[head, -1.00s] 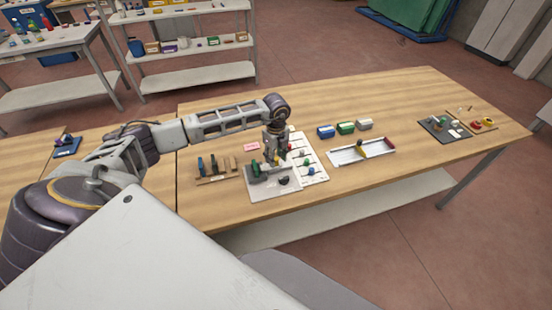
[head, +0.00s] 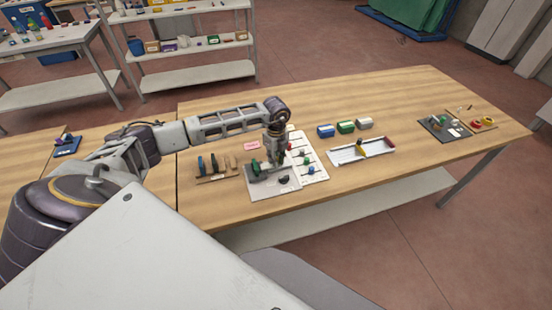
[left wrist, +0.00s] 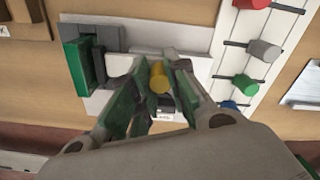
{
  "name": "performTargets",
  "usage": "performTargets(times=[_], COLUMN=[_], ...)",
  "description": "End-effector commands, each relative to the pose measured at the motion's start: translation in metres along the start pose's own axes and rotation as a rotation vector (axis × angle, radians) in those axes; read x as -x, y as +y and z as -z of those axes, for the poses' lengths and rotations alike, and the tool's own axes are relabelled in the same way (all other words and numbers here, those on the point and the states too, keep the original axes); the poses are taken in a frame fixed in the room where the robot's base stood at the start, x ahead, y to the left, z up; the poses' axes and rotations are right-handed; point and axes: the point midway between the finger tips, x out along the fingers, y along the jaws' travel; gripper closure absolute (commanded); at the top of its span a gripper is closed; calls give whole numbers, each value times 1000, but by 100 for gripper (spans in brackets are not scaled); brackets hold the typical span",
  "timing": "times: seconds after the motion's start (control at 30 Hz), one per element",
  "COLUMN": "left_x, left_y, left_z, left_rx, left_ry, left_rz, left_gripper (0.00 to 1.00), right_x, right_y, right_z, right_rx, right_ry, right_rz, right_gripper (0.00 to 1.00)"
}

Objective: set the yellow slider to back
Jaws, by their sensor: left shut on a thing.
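The yellow slider (left wrist: 158,77) shows as a yellow cylindrical knob in the left wrist view. My left gripper (left wrist: 153,95) is shut on it, with green-faced fingers on either side. In the head view my left gripper (head: 274,160) points down over the grey plate (head: 272,188), beside the white slider board (head: 319,174), and hides the yellow knob. The fingers hide the foot of the yellow knob. My right gripper is out of view.
The white board holds red (left wrist: 252,3), grey (left wrist: 264,50), green (left wrist: 245,87) and blue knobs close to the right of the gripper. A rack of upright pieces (head: 215,178) stands to the left. A white tray (head: 345,155) lies to the right.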

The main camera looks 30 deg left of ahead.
Motion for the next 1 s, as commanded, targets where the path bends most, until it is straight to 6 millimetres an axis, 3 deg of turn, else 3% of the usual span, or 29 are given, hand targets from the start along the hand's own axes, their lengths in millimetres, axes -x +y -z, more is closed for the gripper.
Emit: performTargets(times=[0.27, 0.7, 1.0], left_x=[0, 0, 1], left_y=[-4, -35, -37], left_z=[2, 14, 15], left_rx=[0, 0, -1], left_ry=[0, -1, 0], left_rz=[1, 2, 5], left_gripper=[100, 100, 100], right_x=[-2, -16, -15], right_y=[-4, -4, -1], right_z=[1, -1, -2], right_rx=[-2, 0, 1], right_ry=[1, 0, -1], right_rz=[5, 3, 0], right_gripper=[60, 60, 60])
